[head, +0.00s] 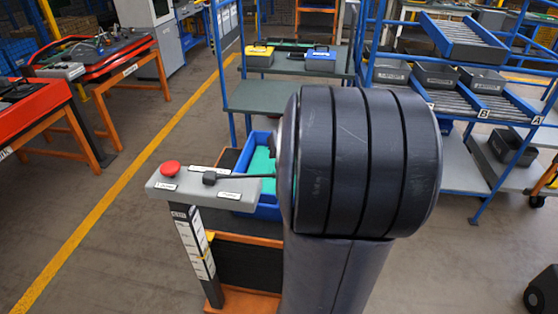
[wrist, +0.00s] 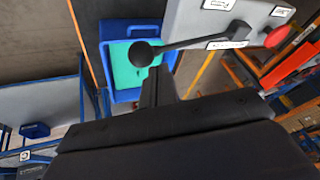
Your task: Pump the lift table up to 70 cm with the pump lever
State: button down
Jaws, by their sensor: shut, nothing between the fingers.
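The lift table has an orange-edged top (head: 247,240) over a dark bellows and an orange base. A blue bin (head: 268,212) with a green inside stands on it. The pump lever (head: 240,176), a dark rod, lies across the grey console head; in the wrist view the pump lever (wrist: 190,43) ends in a black ball knob. A post with a white scale (head: 195,245) and a yellow mark stands below the console; its figures are too small to read. My gripper (wrist: 158,82) is shut and empty, just beside the knob, seemingly apart. My arm hides it in the head view.
A red button (head: 170,168) sits on the console left of the lever. A blue-framed shelf (head: 270,97) with yellow and blue boxes stands behind. A roller rack (head: 470,85) is at right, orange-legged benches (head: 130,68) at left. Floor by the yellow line is clear.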

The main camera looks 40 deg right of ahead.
jog(key=shift+s+d+f+b, duration=0.15)
jog(key=shift+s+f+b, duration=0.1)
jog(key=shift+f+b, duration=0.45)
jog(key=shift+s+d+f+b, duration=0.2)
jog(key=shift+f+b, duration=0.35)
jog(key=shift+f, duration=0.2)
dwell(1.1)
dwell(0.5)
jog(key=shift+w+a+r+p, duration=0.35)
jog(key=shift+r+p, duration=0.55)
jog(key=shift+r, duration=0.25)
jog(key=shift+w+a+r+p, duration=0.2)
jog(key=shift+w+r+p, duration=0.1)
jog(key=shift+r+p, duration=0.7)
jog(key=shift+w+a+r+p, duration=0.35)
jog(key=shift+r+p, duration=0.4)
jog(key=shift+r, duration=0.5)
jog(key=r+p, duration=0.1)
jog(key=w+r+p, duration=0.1)
jog(key=r, duration=0.1)
jog(key=a+r+p, duration=0.1)
jog(key=shift+w+r+p, duration=0.15)
jog(key=shift+r+p, duration=0.25)
jog(key=shift+f, duration=0.15)
